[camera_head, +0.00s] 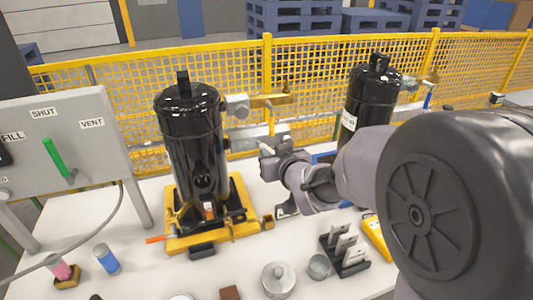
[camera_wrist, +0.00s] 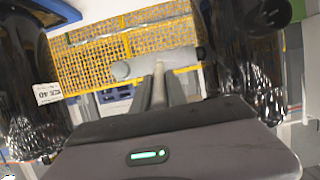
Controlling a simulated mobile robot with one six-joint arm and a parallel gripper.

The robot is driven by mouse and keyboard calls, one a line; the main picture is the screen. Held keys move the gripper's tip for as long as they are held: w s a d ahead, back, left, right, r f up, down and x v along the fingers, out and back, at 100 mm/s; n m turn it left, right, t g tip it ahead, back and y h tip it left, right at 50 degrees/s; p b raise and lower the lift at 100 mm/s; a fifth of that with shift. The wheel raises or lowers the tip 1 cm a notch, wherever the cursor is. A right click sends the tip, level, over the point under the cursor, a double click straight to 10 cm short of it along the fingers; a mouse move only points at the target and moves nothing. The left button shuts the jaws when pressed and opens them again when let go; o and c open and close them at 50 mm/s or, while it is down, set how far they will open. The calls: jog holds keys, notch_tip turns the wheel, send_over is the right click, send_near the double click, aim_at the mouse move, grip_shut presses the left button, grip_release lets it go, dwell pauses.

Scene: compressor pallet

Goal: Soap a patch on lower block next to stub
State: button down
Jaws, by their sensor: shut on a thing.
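A black compressor (camera_head: 192,145) stands upright on a yellow pallet frame (camera_head: 205,240). On its right side are a round grey upper fitting (camera_head: 237,107) with a yellowish pipe, and a silver lower block (camera_head: 250,137). My gripper (camera_head: 272,155) is at the right end of the lower block, shut on a slim tool with a pale tip (camera_head: 265,148), perhaps a brush. I cannot tell whether the tip touches the block.
A second black compressor (camera_head: 368,100) stands to the right. A grey panel (camera_head: 60,145) with a green lever is at the left. A lidded pot (camera_head: 278,279), a small cup (camera_head: 319,266), a rack (camera_head: 345,255) and a blue-capped bottle (camera_head: 106,258) are on the table. A yellow mesh fence (camera_head: 300,75) is behind.

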jog(key=s+a, duration=0.2)
jog(key=a, duration=0.4)
jog(key=shift+a, duration=0.25)
jog(key=shift+s+d, duration=0.3)
jog(key=shift+s, duration=0.65)
jog(key=shift+s+d, duration=0.25)
jog(key=shift+s, duration=0.7)
jog(key=shift+s+d, duration=0.3)
jog(key=shift+s, duration=0.65)
jog(key=s, duration=0.2)
jog(key=shift+s+d, duration=0.4)
